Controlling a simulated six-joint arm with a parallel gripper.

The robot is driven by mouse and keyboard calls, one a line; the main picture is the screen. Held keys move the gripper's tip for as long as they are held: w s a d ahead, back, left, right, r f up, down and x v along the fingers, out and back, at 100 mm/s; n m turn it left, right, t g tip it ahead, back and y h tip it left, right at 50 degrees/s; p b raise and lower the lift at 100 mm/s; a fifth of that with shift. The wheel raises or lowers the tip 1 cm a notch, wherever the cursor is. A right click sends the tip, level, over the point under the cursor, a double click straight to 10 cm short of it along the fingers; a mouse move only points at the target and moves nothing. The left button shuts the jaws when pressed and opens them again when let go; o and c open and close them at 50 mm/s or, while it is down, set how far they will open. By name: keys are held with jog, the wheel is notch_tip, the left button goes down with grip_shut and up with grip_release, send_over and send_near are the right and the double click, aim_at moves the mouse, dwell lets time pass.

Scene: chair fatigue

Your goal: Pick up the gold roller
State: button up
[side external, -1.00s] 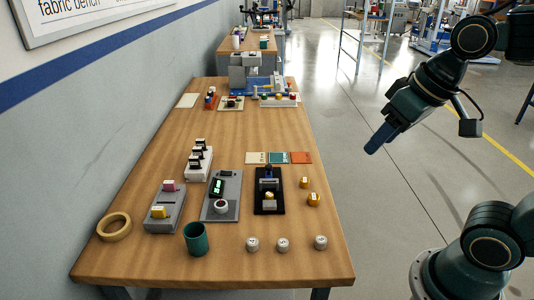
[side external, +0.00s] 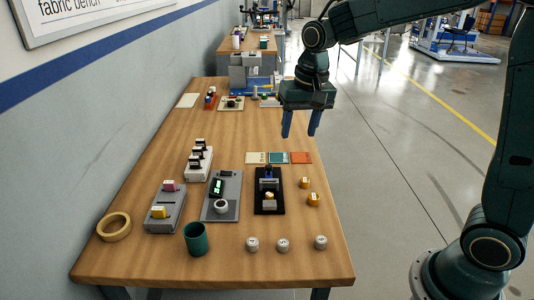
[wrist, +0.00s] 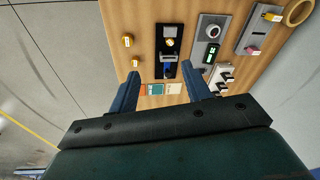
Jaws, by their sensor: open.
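Two small gold pieces with pale label faces lie on the right side of the bench, a farther one (side external: 304,183) and a nearer one (side external: 313,199). They also show in the wrist view, one (wrist: 127,40) above the other (wrist: 135,62). Another gold piece (side external: 269,198) sits in the black fixture (side external: 261,207) to their left. I cannot tell which of these is the gold roller. My gripper (side external: 299,134) is open and empty, fingers pointing down, above the bench's right edge and apart from all the pieces.
A grey device (side external: 221,207) with a lit display and a grey rack (side external: 161,222) stand left of the black fixture. A teal cup (side external: 195,239), a tan ring (side external: 113,226) and three pale cylinders, including one (side external: 283,245), occupy the front. Coloured swatches (side external: 278,157) lie behind.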

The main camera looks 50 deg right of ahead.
jog(key=w+f+m+g, duration=0.1)
jog(key=w+f+m, duration=0.2)
jog(key=w+f, duration=0.6)
notch_tip(320, 180, down, 3)
jog(key=shift+w+d+r+g, duration=0.15)
jog(key=shift+w+g, duration=0.05)
jog(key=shift+g, duration=0.2)
send_over(269, 194)
jog(key=shift+s+f, duration=0.1)
jog(key=shift+f, duration=4.2)
jog(key=shift+f, duration=0.15)
jog(key=shift+f, duration=2.45)
jog(key=shift+c, duration=0.5)
grip_shut()
